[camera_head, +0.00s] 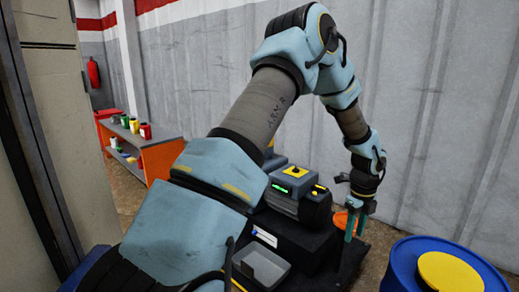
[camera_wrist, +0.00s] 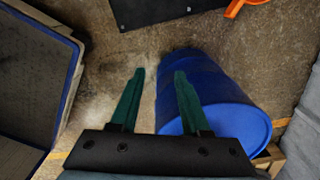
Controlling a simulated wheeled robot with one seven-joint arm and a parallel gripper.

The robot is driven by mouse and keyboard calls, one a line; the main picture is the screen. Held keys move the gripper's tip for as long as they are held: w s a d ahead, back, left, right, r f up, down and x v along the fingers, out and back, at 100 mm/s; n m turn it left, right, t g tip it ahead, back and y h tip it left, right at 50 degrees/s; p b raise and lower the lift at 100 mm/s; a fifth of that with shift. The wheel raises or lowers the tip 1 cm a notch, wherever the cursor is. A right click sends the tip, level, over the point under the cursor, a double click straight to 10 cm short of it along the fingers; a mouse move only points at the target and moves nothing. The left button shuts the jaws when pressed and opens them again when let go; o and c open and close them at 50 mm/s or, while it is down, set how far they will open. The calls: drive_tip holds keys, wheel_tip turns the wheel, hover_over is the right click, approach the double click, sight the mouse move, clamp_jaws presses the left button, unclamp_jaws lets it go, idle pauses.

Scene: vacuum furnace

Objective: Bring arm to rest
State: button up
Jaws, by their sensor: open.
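My arm reaches up and over to the right in the head view, bent at the elbow, with its wrist hanging down. My gripper (camera_head: 355,222) points downward at the arm's end, near the blue barrel. In the wrist view, my gripper (camera_wrist: 160,95) shows two green fingers spread apart with nothing between them. The floor and the side of the blue barrel (camera_wrist: 225,95) lie beyond the fingers. The barrel also shows in the head view (camera_head: 400,272), with a yellow lid disc (camera_head: 450,277) on top.
A black and blue-grey machine (camera_head: 298,195) with a green display stands behind my arm, with a grey tray (camera_head: 262,265) before it. An orange bench (camera_head: 158,158) holds several coloured containers at the left. An orange item (camera_wrist: 243,6) is at the wrist view's top. A grey wall (camera_head: 440,120) closes the back.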

drive_tip(key=w+a+r+n, duration=0.1)
drive_tip(key=a+r+n, duration=0.25)
drive_tip(key=a, duration=0.25)
drive_tip(key=a+r+n, duration=0.2)
drive_tip(key=a+n, duration=0.3)
drive_tip(key=a, duration=0.1)
drive_tip(key=s+a+r+n+t, duration=0.1)
drive_tip(key=s+a+r+n, duration=0.25)
drive_tip(key=a+n, duration=0.4)
drive_tip(key=s+a+r+n+p, duration=0.1)
drive_tip(key=s+a+r+n, duration=0.1)
drive_tip(key=s+a+n, duration=0.4)
drive_tip(key=s+a+r+n+t, duration=0.1)
drive_tip(key=s+a+r+n, duration=0.15)
drive_tip(key=a+n, duration=0.6)
wheel_tip(320, 180, up, 34)
drive_tip(key=w+m+p, duration=0.1)
drive_tip(key=p, duration=3.2)
drive_tip(key=shift+a+r+p, duration=0.2)
drive_tip(key=shift+p, duration=0.1)
drive_tip(key=shift+o, duration=0.3)
drive_tip(key=shift+w, duration=0.1)
